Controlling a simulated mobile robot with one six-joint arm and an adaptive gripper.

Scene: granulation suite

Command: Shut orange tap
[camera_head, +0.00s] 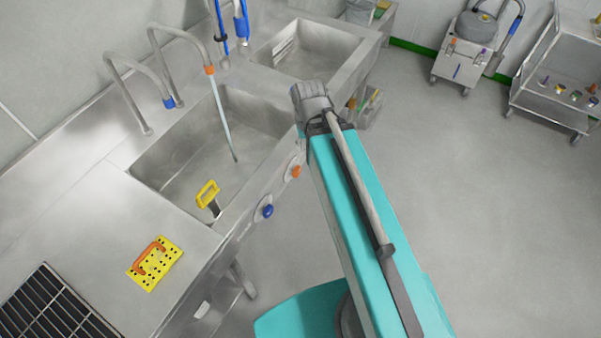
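The orange tap is a bent steel spout with an orange collar (209,70) at its tip, over the near sink basin. A thin pale stream of water (223,118) runs from it down into the basin. An orange knob (296,171) sits on the sink's front panel, close to the left side of my teal column. Part of my grey arm shows at the top of the column, just above and right of the orange knob. I cannot make out my gripper's fingers in this view.
A second spout with a blue collar (169,103) shows no stream. A blue knob (267,211) sits left of the orange one.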

